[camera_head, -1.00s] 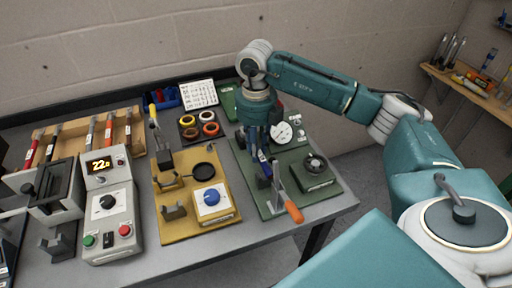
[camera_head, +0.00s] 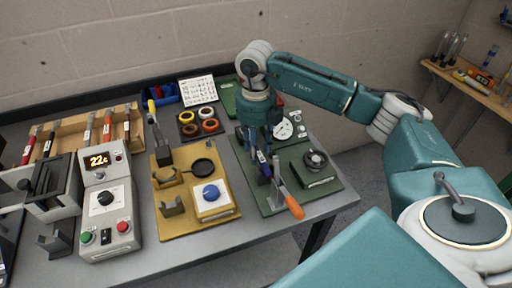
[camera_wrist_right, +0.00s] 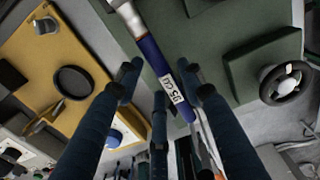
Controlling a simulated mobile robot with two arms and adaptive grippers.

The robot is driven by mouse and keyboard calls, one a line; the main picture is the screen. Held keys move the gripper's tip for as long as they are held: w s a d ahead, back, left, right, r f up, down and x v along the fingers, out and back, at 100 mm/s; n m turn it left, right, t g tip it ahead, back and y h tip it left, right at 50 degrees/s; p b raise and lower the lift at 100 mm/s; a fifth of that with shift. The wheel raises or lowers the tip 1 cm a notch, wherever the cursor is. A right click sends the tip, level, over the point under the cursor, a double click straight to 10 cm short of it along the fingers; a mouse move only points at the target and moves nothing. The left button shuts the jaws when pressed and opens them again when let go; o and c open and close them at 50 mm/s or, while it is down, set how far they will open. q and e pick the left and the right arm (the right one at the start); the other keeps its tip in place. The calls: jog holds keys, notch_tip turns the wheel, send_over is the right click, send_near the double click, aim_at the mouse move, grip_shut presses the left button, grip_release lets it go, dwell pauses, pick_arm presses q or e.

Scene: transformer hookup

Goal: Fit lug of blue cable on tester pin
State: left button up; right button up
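The blue cable (camera_wrist_right: 153,60) shows in the right wrist view as a thick blue sleeve with a white label and a pale metal end at the top edge. It also shows in the head view (camera_head: 262,157) as a small blue piece with a label, low at my right gripper. My right gripper (camera_wrist_right: 163,72) has its fingertips on either side of the sleeve, with a gap, and looks open. In the head view, my right gripper (camera_head: 263,150) points down over the green board (camera_head: 267,205). The lug and tester pin cannot be made out clearly. My left gripper is not in view.
Left are a yellow board (camera_head: 190,230), a grey control box (camera_head: 108,215) and a wooden tool rack (camera_head: 65,150).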

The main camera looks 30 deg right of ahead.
jog(key=shift+r, duration=0.1)
jog(key=shift+r+p, duration=1.65)
jog(key=shift+r, duration=0.8)
jog(key=shift+r, duration=0.2)
notch_tip(320, 180, up, 12)
jog(key=shift+f, duration=0.2)
